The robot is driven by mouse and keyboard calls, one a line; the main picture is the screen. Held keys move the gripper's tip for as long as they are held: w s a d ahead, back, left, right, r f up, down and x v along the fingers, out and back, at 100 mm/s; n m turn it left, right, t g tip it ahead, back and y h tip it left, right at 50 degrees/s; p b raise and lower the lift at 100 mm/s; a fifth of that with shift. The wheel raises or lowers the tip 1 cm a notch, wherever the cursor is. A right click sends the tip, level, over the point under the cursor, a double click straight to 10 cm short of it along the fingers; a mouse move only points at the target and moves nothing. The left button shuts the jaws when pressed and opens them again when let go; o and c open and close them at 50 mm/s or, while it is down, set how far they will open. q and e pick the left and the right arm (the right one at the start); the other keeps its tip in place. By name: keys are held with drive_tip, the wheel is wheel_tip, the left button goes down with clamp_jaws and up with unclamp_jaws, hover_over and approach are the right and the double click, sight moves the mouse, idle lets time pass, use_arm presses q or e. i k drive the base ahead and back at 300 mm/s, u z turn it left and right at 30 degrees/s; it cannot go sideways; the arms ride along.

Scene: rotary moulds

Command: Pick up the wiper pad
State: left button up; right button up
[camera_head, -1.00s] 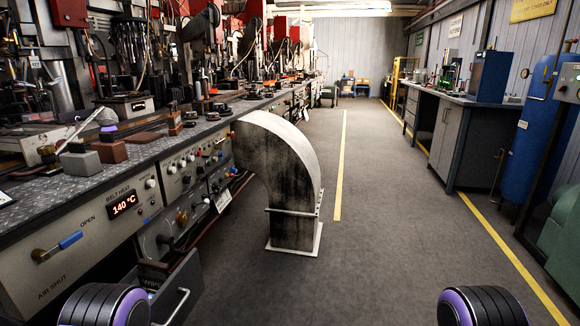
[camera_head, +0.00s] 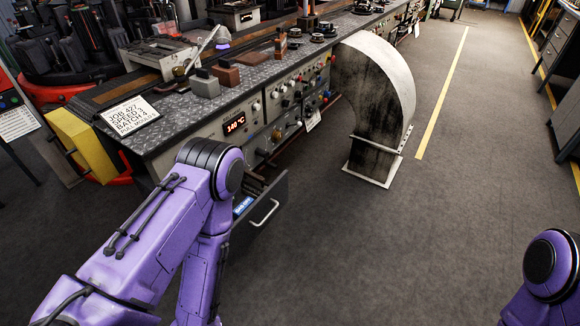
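I cannot tell for certain which thing is the wiper pad. On the bench lie a grey block with a dark knob (camera_head: 205,87) and a brown block with a dark knob (camera_head: 228,74). A pale tool with a purple end (camera_head: 205,50) lies behind them. Below the bench panel a drawer (camera_head: 266,212) stands pulled out, with a blue label and a bar handle; my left arm covers part of it and its inside is mostly hidden. My purple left arm crosses the lower left and my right arm shows at the lower right corner. Neither gripper is in view.
A large curved grey duct (camera_head: 378,85) stands on the floor right of the bench. A job sign (camera_head: 130,115) lies on the bench's near left end, and a yellow box (camera_head: 82,145) is beside it. The grey floor (camera_head: 400,250) between my arms is clear.

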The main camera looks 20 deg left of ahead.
sight(253, 190)
drive_tip(key=z, duration=0.5)
drive_tip(key=i, duration=2.1)
drive_tip(key=u, duration=0.65)
